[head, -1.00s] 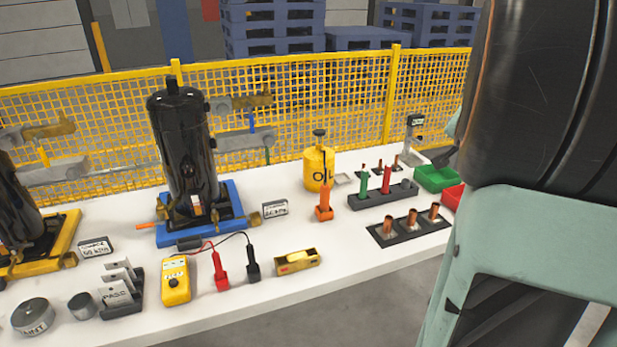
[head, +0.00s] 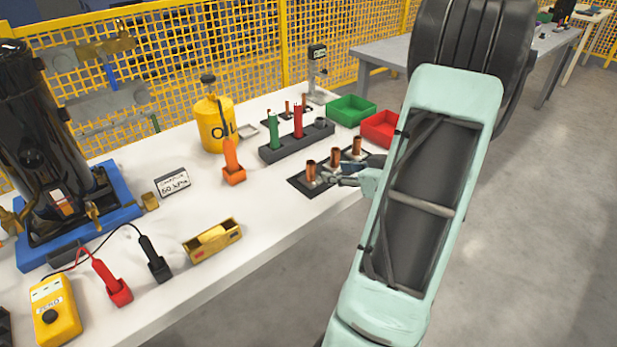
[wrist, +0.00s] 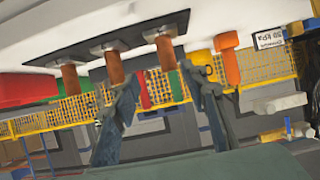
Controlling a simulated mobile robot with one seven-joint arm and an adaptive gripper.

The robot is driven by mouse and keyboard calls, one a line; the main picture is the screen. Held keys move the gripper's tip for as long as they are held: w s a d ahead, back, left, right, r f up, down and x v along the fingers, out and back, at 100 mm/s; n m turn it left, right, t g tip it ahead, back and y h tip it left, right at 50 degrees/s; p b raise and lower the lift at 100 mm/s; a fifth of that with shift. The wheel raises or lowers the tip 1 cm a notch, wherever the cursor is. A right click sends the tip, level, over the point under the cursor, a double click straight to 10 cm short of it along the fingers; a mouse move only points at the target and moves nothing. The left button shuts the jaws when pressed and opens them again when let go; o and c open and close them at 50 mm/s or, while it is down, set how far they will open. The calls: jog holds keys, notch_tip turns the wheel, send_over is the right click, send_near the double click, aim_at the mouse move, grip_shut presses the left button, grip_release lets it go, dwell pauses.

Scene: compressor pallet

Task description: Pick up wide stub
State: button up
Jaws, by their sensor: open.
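Three upright copper stubs stand in a row on a black plate (head: 299,187): a near-left one (head: 311,171), a middle one (head: 335,157) and a far-right one (head: 356,145). I cannot tell which is the wide stub. My gripper (head: 338,178) is low beside the row, close to the near-left stub. In the wrist view, where the scene is upside down, my open, empty gripper (wrist: 160,86) has the near-left stub (wrist: 166,52) roughly in line with its gap.
Thinner copper stubs (head: 287,108) stand behind a dark rack (head: 285,150) with green and red items. A green bin (head: 351,110), a red bin (head: 380,128), an orange-handled tool (head: 232,163) and a yellow oil bottle (head: 214,122) are nearby.

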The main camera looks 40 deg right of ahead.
aim_at(315, 168)
jog(key=shift+w+a+f, duration=0.2)
jog(key=shift+w+f, duration=0.05)
jog(key=shift+f, duration=0.05)
jog(key=b+x, duration=0.1)
jog(key=x, duration=0.3)
jog(key=shift+w+a+f, duration=0.1)
jog(key=shift+w+f, duration=0.05)
jog(key=shift+w, duration=0.1)
jog(key=x, duration=0.1)
jog(key=b+x, duration=0.1)
jog(key=x, duration=0.1)
jog(key=r+b+x, duration=0.1)
jog(key=x, duration=0.1)
jog(key=shift+w+a+f, duration=0.1)
jog(key=shift+w+a, duration=0.25)
jog(key=shift+w, duration=0.05)
jog(key=shift+c, duration=0.7)
grip_shut()
